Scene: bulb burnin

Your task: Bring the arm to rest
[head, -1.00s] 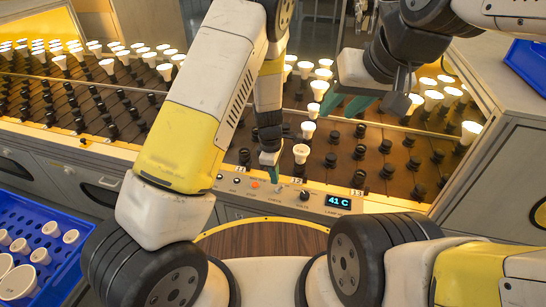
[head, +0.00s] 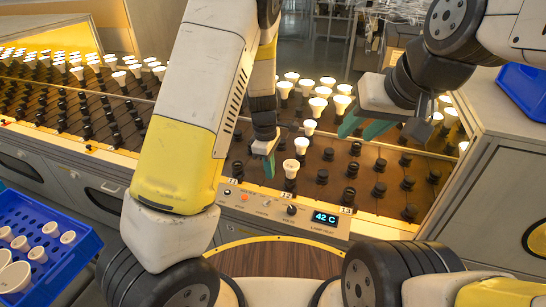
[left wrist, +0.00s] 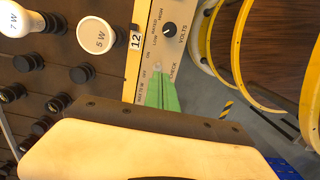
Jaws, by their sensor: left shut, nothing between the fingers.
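My left gripper (head: 268,166) is shut and empty, its green fingers pointing down in the head view. It hangs left of a lit bulb (head: 291,167), above the back edge of the control panel (head: 278,208). In the left wrist view its shut green fingers (left wrist: 162,93) overlap the panel (left wrist: 150,62), close to the CHECK lettering; I cannot tell whether they touch it. My right gripper (head: 362,126) is open and empty, its two green fingers apart, above the right part of the socket board.
Rows of lit bulbs and black sockets (head: 334,160) fill the bench. The panel display (head: 325,217) reads 42 C. A blue crate (head: 75,262) with white bulbs stands at lower left. A bulb marked 5 W (left wrist: 98,36) is near the left gripper.

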